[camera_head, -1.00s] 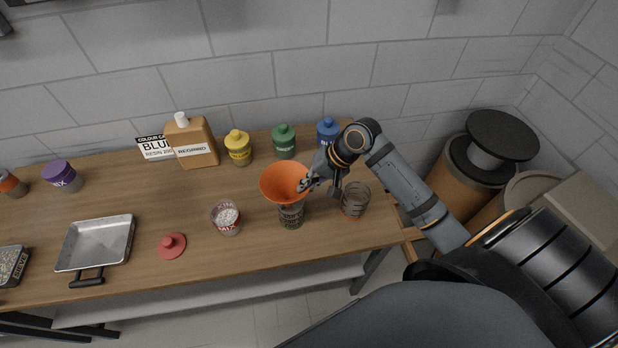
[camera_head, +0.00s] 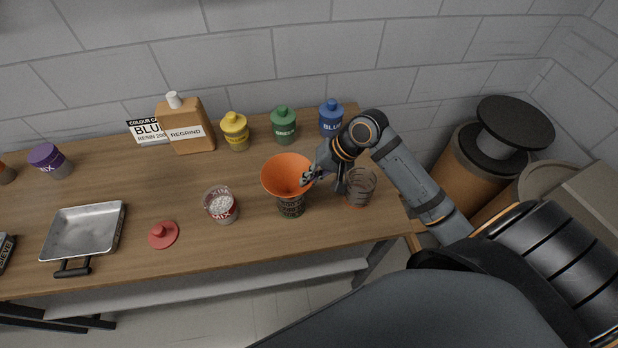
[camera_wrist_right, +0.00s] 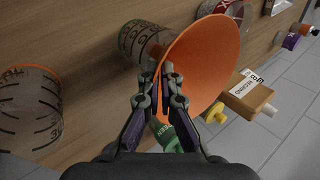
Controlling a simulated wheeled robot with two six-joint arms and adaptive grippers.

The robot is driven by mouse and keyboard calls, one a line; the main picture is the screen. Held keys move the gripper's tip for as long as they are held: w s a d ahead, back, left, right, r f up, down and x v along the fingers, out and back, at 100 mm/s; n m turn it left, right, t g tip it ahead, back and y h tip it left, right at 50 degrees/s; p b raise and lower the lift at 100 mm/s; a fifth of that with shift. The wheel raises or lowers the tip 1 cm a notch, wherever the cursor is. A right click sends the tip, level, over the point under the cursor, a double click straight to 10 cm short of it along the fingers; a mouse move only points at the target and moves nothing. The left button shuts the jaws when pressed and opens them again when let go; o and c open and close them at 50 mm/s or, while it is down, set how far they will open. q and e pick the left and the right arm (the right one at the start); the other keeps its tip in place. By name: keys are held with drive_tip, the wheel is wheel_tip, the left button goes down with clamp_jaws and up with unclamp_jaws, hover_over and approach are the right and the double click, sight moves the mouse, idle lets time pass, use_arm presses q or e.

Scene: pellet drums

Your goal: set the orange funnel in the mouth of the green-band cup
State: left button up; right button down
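The orange funnel (camera_head: 285,172) is wide end up at the cup (camera_head: 291,208) with dark markings near the table's front. In the right wrist view the funnel (camera_wrist_right: 205,60) narrows toward the mouth of this cup (camera_wrist_right: 138,42). Whether its spout sits inside the mouth or just above is hidden. My left gripper is out of view.
A clear cup with a reddish base (camera_head: 359,189) stands close right of my right gripper. A MIX cup (camera_head: 221,206) of white pellets and a red lid (camera_head: 163,235) are left. Green (camera_head: 284,126), blue (camera_head: 331,118) and yellow (camera_head: 235,131) bottles stand behind. A metal tray (camera_head: 118,222) is farther left.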

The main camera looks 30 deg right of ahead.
drive_tip(key=shift+w+d+f, duration=0.1)
drive_tip(key=shift+w+f, duration=0.1)
drive_tip(key=shift+f, duration=0.4)
drive_tip(key=c, duration=1.5)
unclamp_jaws()
drive_tip(key=shift+s, duration=0.1)
